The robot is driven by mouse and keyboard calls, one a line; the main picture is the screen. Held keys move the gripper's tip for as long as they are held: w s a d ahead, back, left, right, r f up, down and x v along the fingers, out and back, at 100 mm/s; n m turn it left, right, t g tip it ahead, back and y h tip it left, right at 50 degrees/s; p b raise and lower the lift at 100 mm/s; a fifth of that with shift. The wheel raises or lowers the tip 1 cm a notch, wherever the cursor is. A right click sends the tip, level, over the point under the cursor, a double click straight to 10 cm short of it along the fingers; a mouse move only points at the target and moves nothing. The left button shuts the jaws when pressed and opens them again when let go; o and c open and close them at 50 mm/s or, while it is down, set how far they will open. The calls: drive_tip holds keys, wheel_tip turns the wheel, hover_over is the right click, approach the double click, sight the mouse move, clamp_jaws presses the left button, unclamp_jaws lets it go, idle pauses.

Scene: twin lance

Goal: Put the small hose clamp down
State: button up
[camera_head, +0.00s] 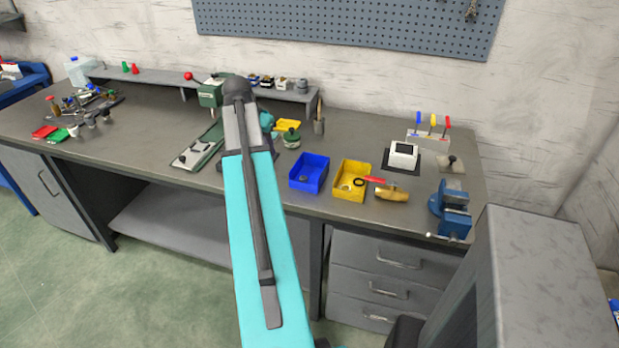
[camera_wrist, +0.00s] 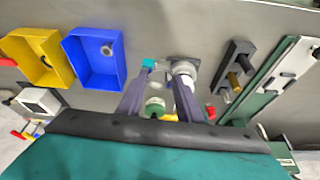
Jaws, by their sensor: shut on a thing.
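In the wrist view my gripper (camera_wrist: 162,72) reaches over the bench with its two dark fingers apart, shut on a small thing. A pale silvery round piece (camera_wrist: 185,68) shows at the fingertips and looks like the small hose clamp; its outline is unclear against the bench. In the head view my arm hides the fingers and the clamp. A blue bin (camera_head: 309,172) stands on the bench to the right of my arm, with a small grey thing inside; it also shows in the wrist view (camera_wrist: 80,80). A yellow bin (camera_head: 352,193) stands beside it.
A green tin (camera_head: 291,138) sits near my arm. A red-handled tool (camera_head: 375,179) lies by the yellow bin. A white device (camera_head: 403,156) and a blue vise (camera_head: 452,209) stand to the right. Bare bench (camera_head: 340,140) lies behind the bins.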

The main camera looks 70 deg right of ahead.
drive_tip(key=s+d+m+g+p, duration=0.1)
drive_tip(key=s+d+m, duration=0.3)
drive_tip(key=s, duration=1)
drive_tip(key=d, duration=0.3)
drive_tip(key=shift+r, duration=0.35)
drive_tip(key=shift+s+d, duration=0.1)
drive_tip(key=p, duration=0.2)
hover_over(315, 173)
drive_tip(key=a, duration=0.1)
drive_tip(key=shift+w+a+f, duration=0.1)
drive_tip(key=shift+w+f, duration=0.05)
drive_tip(key=shift+f, duration=1.4)
drive_tip(key=shift+w+a+f, duration=0.1)
drive_tip(key=shift+f, duration=1.45)
drive_tip(key=shift+f+p, duration=0.45)
drive_tip(key=shift+f, duration=1.45)
drive_tip(key=shift+f, duration=0.15)
drive_tip(key=o, duration=0.7)
drive_tip(key=shift+o, duration=0.2)
